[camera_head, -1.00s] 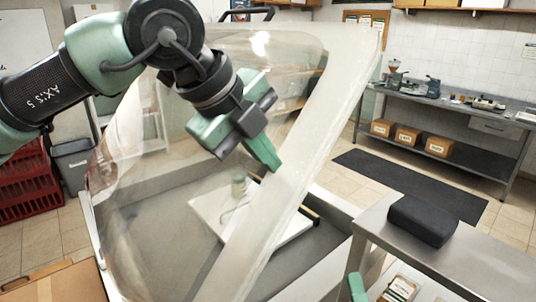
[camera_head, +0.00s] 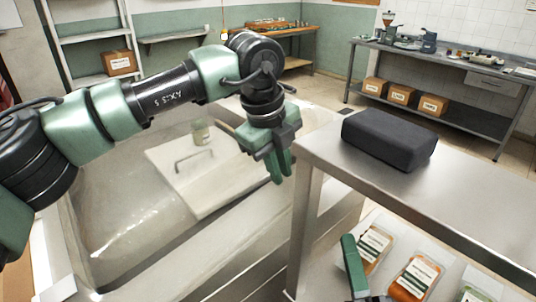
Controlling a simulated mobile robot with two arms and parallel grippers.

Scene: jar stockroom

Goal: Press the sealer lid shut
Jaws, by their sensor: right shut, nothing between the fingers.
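The sealer's clear domed lid (camera_head: 120,238) lies low over the sealer chamber in the head view. I cannot tell whether its rim meets the base all round. Through it I see a white plate (camera_head: 165,165) with a handle-like bar and a small jar (camera_head: 201,133) standing on it. My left gripper (camera_head: 280,178) points down over the right side of the lid; its fingers are close together, and the gap and any contact are unclear. My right gripper (camera_head: 354,268) shows only partly at the bottom edge, shut and empty, left of the pouches on the lower shelf.
A steel table (camera_head: 460,195) stands at right, with a dark padded block (camera_head: 390,140) on it. Labelled pouches (camera_head: 415,278) lie on its lower shelf. A back bench (camera_head: 445,65) holds equipment above several cardboard boxes. Open floor lies between.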

